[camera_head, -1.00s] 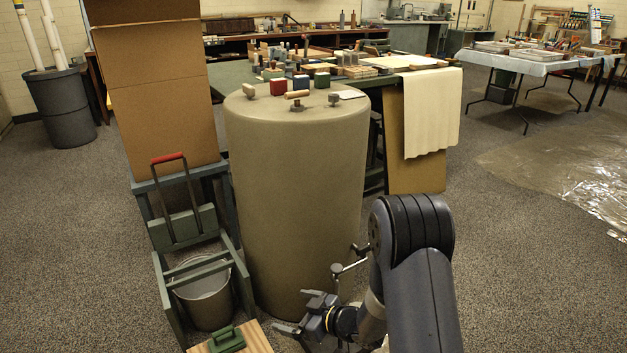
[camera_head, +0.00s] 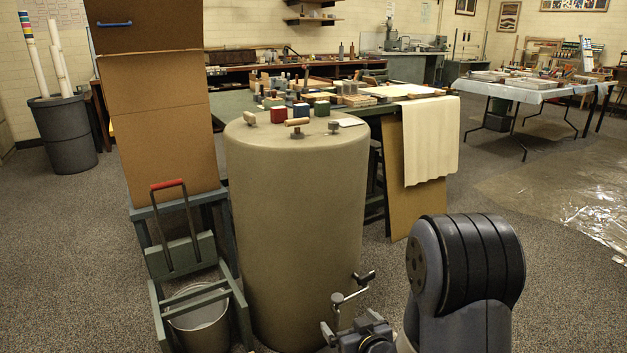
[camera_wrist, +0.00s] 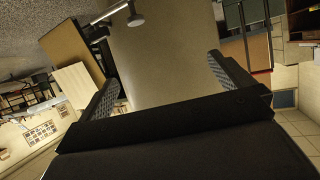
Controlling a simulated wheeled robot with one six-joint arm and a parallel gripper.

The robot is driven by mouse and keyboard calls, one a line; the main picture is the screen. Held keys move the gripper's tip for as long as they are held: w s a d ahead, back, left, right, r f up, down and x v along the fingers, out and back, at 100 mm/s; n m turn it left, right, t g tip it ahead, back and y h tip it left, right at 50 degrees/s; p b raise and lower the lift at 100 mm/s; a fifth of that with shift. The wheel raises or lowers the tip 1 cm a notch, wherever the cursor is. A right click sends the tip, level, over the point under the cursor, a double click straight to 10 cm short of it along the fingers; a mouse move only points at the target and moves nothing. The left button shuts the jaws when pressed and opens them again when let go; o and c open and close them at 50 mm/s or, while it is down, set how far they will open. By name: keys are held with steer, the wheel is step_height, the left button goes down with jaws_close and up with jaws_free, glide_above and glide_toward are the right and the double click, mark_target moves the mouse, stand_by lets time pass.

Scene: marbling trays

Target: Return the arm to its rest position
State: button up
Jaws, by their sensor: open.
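My gripper (camera_wrist: 163,70) is open and empty in the wrist view, its two dark ribbed fingers spread wide. The tan surface of a large drum (camera_wrist: 160,55) fills the space beyond the fingers; I cannot tell how far off it is. In the head view, my arm is bent at the lower right. My gripper (camera_head: 338,335) shows only in part at the bottom edge, in front of the drum's lower right side, with the rest cut off. The drum (camera_head: 290,220) stands upright on the floor.
A crank handle (camera_head: 350,289) sticks out from the drum's lower right, close above my gripper. A green frame with a metal bucket (camera_head: 199,322) stands left of the drum. Behind are a bench with stamps and a hanging cream sheet (camera_head: 418,140).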

steer(key=s+d+r+m+h, duration=0.1)
steer(key=s+d+m+h, duration=0.2)
steer(key=d, duration=0.3)
steer(key=shift+d+m+t+h, duration=0.3)
steer(key=shift+t+h, duration=0.1)
steer(key=shift+h, duration=0.2)
